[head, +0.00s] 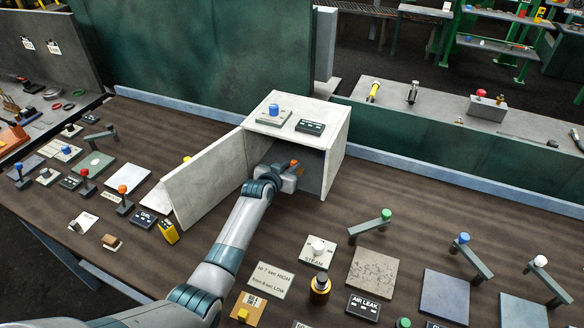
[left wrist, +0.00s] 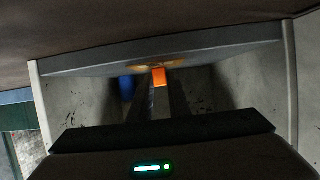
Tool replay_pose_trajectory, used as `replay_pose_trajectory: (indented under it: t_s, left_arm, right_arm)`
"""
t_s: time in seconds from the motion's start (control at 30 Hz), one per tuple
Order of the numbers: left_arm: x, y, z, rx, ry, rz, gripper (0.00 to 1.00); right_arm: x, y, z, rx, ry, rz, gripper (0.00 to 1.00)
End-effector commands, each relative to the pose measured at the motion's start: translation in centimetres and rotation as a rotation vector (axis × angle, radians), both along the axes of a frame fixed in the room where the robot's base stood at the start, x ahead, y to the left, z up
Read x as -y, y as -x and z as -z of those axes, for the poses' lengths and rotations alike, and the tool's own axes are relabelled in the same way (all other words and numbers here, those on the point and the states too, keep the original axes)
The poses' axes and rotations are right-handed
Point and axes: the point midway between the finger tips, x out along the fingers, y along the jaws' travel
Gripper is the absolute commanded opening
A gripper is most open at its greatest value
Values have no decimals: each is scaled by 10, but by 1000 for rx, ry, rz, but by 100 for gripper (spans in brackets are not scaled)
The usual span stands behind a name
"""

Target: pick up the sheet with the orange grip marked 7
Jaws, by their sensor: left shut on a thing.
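My left gripper (head: 287,170) reaches into an open pale box (head: 335,155) on the bench. An orange grip (head: 295,162) shows at its fingertips. In the left wrist view the orange grip (left wrist: 160,76) lies between the two dark fingers, which are shut on it. I cannot read a mark on the grip, and I cannot make out the sheet it belongs to. A blue thing (left wrist: 126,88) stands to the left of the fingers inside the box. My right gripper is not in view.
The box's door (head: 205,180) stands open to the left. A blue knob (head: 273,110) and a dark label plate (head: 310,127) are on the box top.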

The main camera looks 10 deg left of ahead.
Motion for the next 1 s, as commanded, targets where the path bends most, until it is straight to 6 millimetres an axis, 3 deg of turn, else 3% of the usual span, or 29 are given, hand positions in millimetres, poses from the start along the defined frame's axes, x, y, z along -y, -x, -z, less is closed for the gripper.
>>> replay_pose_trajectory:
  t_s: [0.27, 0.47, 1.0]
  left_arm:
    - [0, 0, -11, 3, 0, 1, 0]
    - [0, -1, -37, 5, 0, 0, 0]
    - [24, 75, -85, 3, 1, 1, 0]
  right_arm:
    - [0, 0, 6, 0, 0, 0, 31]
    - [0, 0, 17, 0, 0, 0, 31]
    - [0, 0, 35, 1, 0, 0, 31]
